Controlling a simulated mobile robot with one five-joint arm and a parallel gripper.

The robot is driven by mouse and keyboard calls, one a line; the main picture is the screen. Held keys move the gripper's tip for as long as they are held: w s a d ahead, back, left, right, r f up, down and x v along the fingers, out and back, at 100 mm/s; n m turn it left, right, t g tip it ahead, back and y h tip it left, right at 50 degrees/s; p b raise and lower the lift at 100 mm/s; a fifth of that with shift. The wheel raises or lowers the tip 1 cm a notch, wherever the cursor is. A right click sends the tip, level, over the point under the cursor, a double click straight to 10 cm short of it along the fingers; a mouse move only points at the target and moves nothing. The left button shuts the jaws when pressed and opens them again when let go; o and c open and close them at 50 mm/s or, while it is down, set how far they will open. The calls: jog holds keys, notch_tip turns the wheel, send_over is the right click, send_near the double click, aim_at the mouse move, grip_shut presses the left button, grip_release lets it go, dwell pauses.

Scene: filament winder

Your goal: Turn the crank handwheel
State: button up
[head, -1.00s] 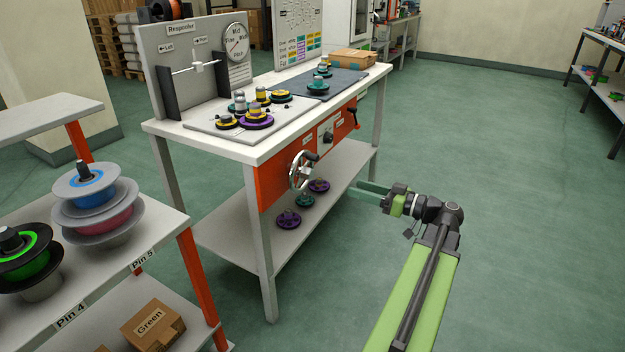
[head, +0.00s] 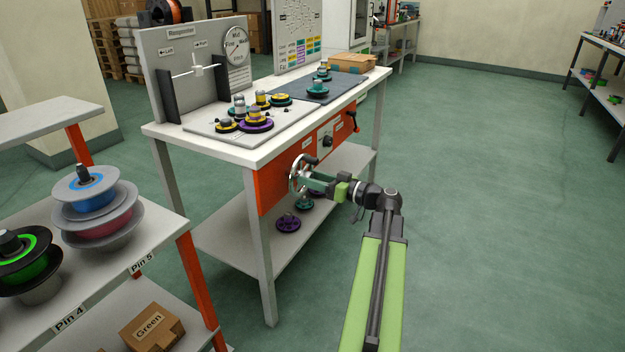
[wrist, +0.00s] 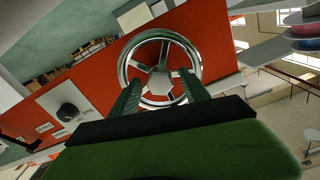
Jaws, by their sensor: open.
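The crank handwheel (head: 297,174) is a chrome spoked wheel on the orange front panel (head: 273,187) of the winder bench. A dark knob (head: 311,160) shows at its upper right in the head view. In the wrist view the handwheel (wrist: 158,52) faces the camera, its rim and spokes plain to see. My gripper (head: 309,181) is open, with its green fingers pointing at the wheel. In the wrist view my gripper (wrist: 160,88) has one finger on each side of the lower rim and hub. Whether the fingers touch the wheel I cannot tell.
A black knob (wrist: 67,112) sits on the panel beside the wheel. Purple and green discs (head: 288,224) lie on the lower shelf. A spool rack (head: 185,222) stands at the left. The floor at the right is clear.

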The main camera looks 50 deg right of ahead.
jog(key=shift+c, duration=0.3)
grip_shut()
dwell(1.1)
